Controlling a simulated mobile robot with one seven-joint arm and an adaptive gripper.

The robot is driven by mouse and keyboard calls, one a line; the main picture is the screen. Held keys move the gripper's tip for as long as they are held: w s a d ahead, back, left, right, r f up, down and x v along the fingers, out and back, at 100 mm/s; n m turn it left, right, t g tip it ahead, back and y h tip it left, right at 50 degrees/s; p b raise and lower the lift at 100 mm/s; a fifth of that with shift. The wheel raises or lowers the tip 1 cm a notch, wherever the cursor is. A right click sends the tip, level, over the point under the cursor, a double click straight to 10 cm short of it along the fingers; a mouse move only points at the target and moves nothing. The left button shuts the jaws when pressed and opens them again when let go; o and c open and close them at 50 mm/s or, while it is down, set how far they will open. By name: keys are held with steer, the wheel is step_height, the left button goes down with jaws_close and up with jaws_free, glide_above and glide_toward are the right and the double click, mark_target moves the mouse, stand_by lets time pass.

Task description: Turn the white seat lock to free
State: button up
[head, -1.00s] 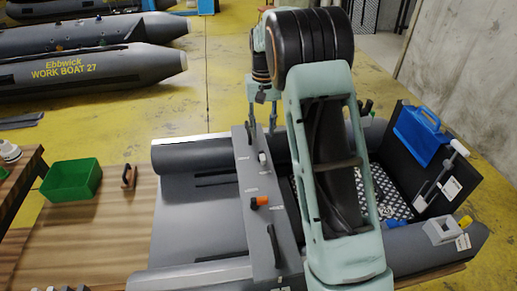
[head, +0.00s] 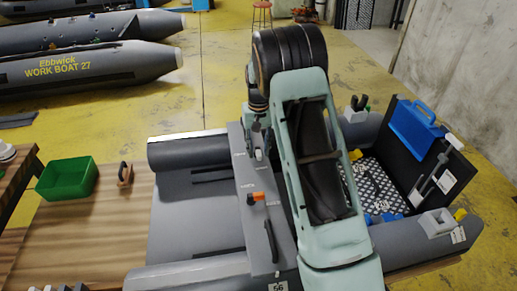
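The dark grey seat board (head: 238,190) lies across the grey inflatable boat. A small white knob, which looks like the white seat lock (head: 259,155), sits near its far end. My gripper (head: 257,143) is down at this lock, pointing downward. It is small and partly merged with the lock and my arm in the picture. I cannot tell whether its fingers touch or grip the lock, or which way the lock is turned. An orange-capped knob (head: 256,197) sits farther forward on the same board, apart from my gripper.
A black handle (head: 271,241) lies along the near part of the board. A blue case (head: 415,123) stands against the black transom. A green bin (head: 67,179) and a small wooden block with a handle (head: 125,174) are on the wooden table at left.

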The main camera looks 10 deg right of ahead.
steer(key=shift+c, duration=0.4)
jaws_close()
steer(key=shift+m, duration=0.3)
steer(key=m, duration=0.6)
steer(key=shift+w+a, duration=0.1)
steer(key=shift+a, duration=0.25)
steer(key=m, duration=0.6)
steer(key=shift+w+a+p, duration=0.2)
steer(key=shift+w+p, duration=0.1)
steer(key=shift+p, duration=0.1)
steer(key=m, duration=0.5)
steer(key=shift+w+p, duration=0.25)
steer(key=shift+p, duration=0.1)
steer(key=shift+m, duration=0.3)
